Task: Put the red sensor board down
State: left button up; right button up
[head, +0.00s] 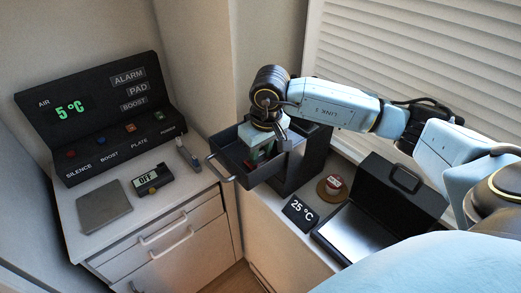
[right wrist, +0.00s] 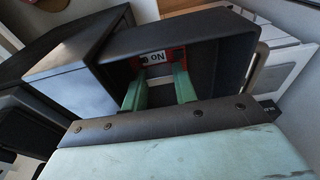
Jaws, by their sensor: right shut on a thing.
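My right gripper (head: 262,148) reaches down into an open dark drawer (head: 231,150) at the middle of the head view. In the right wrist view its two green fingers (right wrist: 160,85) point into the drawer (right wrist: 226,58) and are shut on the red sensor board (right wrist: 178,56). The board carries a white label reading "ON". In the head view only a small red part of the board (head: 248,163) shows beside the fingers. I cannot tell whether the board touches the drawer floor. My left gripper is not in view.
A black console (head: 100,120) reading 5 °C stands on the white cabinet at left, with a grey pad (head: 104,207) and an "OFF" device (head: 151,180) before it. At right are a "25 °C" display (head: 300,213), a round red-topped item (head: 332,187) and an open black case (head: 400,190).

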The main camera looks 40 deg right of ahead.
jog(key=shift+f, duration=0.1)
jog(key=o, duration=0.5)
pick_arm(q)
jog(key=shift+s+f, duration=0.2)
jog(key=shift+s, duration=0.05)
pick_arm(e)
jog(key=shift+o, duration=0.9)
